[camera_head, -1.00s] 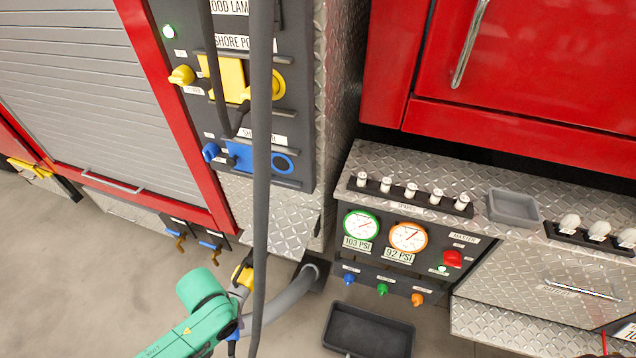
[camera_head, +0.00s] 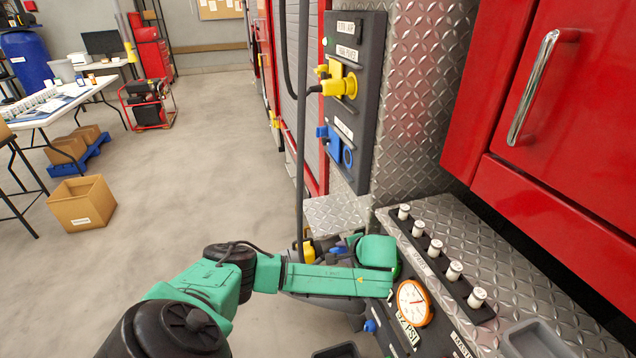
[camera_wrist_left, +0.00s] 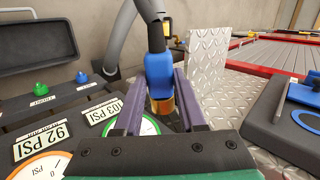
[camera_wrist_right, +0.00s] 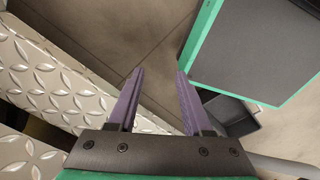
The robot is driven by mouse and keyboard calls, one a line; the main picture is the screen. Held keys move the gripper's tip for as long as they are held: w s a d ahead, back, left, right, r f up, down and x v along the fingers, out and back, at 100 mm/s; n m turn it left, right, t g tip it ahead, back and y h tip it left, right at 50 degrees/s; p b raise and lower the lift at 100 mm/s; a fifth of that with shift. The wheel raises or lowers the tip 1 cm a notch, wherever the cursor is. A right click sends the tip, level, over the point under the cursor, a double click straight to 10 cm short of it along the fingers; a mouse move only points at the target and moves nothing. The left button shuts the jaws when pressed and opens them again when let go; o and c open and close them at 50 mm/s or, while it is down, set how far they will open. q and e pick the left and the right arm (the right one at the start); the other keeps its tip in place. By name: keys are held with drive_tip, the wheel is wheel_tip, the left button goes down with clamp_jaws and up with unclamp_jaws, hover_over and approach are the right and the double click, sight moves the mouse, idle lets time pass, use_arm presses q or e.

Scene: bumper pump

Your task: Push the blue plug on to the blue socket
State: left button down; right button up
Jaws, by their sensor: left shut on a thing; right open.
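My left gripper (camera_wrist_left: 160,82) is shut on the blue plug (camera_wrist_left: 158,72), which has a brass-coloured end and a dark cable. In the head view my left arm hides most of this gripper. The blue socket (camera_head: 347,157) is a round blue ring on the dark side panel, beside a blue cover or knob (camera_head: 333,138). The held plug is below the socket and apart from it. The left wrist view shows blue parts of the panel (camera_wrist_left: 305,95) at its right edge. My right gripper (camera_wrist_right: 160,75) is open and empty; only its wrist view shows it.
A yellow socket with a yellow plug (camera_head: 337,86) is above the blue one. A dark cable (camera_head: 301,150) hangs in front of the truck. The gauge ledge (camera_head: 440,240) with white knobs and red cabinet (camera_head: 560,110) are at right. Open floor lies left.

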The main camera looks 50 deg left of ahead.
use_arm(q)
drive_tip(key=w+a+r+m+t+y+b, duration=0.1)
drive_tip(key=w+a+r+t+y+b, duration=0.25)
drive_tip(key=a+r, duration=0.6)
drive_tip(key=w+a+r+t+y+b, duration=0.2)
drive_tip(key=a+r+y+b, duration=0.25)
drive_tip(key=a+r, duration=0.45)
drive_tip(key=w+d+f, duration=0.1)
drive_tip(key=w+d, duration=0.1)
drive_tip(key=w, duration=0.4)
drive_tip(key=shift+d+f+b, duration=0.15)
drive_tip(key=shift+f+b, duration=0.1)
drive_tip(key=shift+b, duration=0.15)
use_arm(e)
wheel_tip(320, 180, down, 10)
drive_tip(key=a, duration=0.2)
drive_tip(key=shift+a+f, duration=0.15)
use_arm(q)
drive_tip(key=shift+g, duration=0.25)
use_arm(e)
drive_tip(key=shift+a, duration=0.1)
use_arm(q)
drive_tip(key=shift+d, duration=0.1)
use_arm(e)
drive_tip(key=shift+f, duration=0.1)
use_arm(q)
drive_tip(key=shift+w+d, duration=0.15)
drive_tip(key=shift+w, duration=0.05)
